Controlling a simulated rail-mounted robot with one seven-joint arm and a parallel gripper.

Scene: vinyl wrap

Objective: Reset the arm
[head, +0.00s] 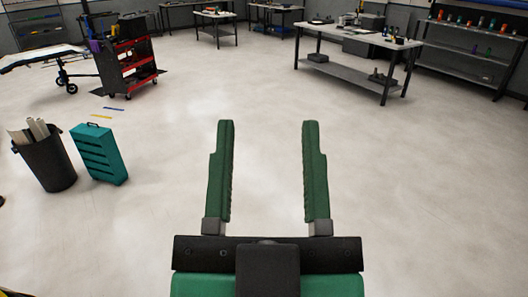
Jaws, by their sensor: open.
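My gripper (267,130) shows in the lower middle of the head view. Its two green fingers stand wide apart and point away from me. The gap between them is empty, with only bare floor seen through it. The fingers sit on a dark bar in front of a green body. Nothing touches the fingers.
Open pale floor (400,190) surrounds the gripper. At left stand a dark bin (47,166) with rolls, a teal case (99,153) and a red-and-black tool cart (127,65). A workbench (360,38) and a shelf (470,48) with bottles stand at the back right.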

